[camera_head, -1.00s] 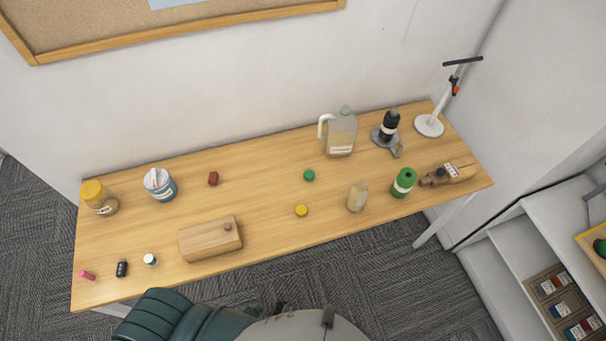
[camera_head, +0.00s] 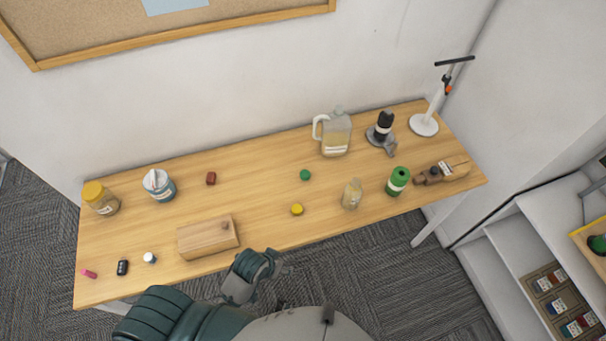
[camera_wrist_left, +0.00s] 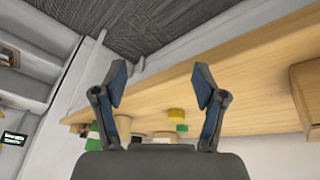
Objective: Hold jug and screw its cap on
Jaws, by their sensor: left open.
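The clear jug (camera_head: 335,138) with a white handle on its left side stands upright at the back of the wooden table, with pale contents low in it. A green cap (camera_head: 305,174) and a yellow cap (camera_head: 297,209) lie apart on the table in front of it. Both caps show in the wrist view too, the yellow (camera_wrist_left: 176,113) and the green (camera_wrist_left: 182,128). My left gripper (camera_wrist_left: 160,85) is open and empty, its two fingers spread. In the head view, my left arm is at the table's front edge, well away from the jug. My right gripper is not in view.
A wooden box (camera_head: 208,237) sits near the front edge. A yellow-lidded jar (camera_head: 101,198) is far left. The table's middle is mostly clear.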

